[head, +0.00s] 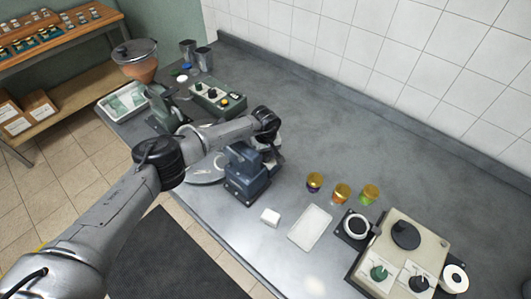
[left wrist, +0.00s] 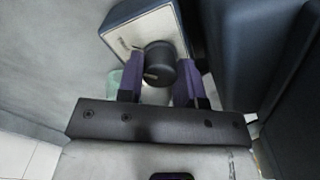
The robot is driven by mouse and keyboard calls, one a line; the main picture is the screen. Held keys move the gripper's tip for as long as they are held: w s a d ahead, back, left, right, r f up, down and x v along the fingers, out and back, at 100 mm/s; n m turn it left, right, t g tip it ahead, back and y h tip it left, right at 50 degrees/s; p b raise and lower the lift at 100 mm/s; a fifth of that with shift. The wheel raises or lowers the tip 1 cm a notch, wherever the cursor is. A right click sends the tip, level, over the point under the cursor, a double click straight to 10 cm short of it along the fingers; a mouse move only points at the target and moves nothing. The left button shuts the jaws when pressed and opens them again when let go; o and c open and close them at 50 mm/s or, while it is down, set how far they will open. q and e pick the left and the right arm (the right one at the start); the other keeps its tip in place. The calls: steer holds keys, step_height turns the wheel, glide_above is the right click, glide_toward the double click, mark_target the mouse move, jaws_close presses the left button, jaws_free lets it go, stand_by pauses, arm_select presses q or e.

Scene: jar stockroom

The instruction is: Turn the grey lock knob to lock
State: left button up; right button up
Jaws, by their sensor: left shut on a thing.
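The grey lock knob (left wrist: 160,58) is a dark round knob on a pale panel (left wrist: 135,36) of a dark blue machine in the left wrist view. A small light mark shows on the knob's lower left edge. My left gripper (left wrist: 160,75) has its two purple-padded fingers on either side of the knob and is shut on it. In the head view, my left arm reaches over the blue machine (head: 245,172), and its wrist hides the knob and the fingertips. My right gripper is in neither view.
A white block (head: 270,217), a white tray (head: 310,227) and several gold-lidded jars (head: 341,192) stand right of the machine. A beige knobbed unit (head: 405,255) is at the lower right. A green control box (head: 213,96) stands behind. The back right counter is clear.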

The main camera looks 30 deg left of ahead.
arm_select(q)
steer(key=shift+f+n+b, duration=0.1)
steer(key=shift+n+b, duration=0.55)
steer(key=shift+n, duration=0.25)
steer(key=n+b, duration=0.1)
steer(key=n, duration=0.1)
steer(key=shift+n, duration=0.3)
steer(key=n+b, duration=0.1)
steer(key=n, duration=0.2)
steer(key=shift+n+b, duration=0.3)
steer(key=shift+b, duration=0.1)
steer(key=n, duration=0.2)
steer(key=shift+n+b, duration=0.3)
steer(key=shift+b, duration=0.05)
steer(key=n, duration=0.5)
steer(key=shift+n, duration=0.9)
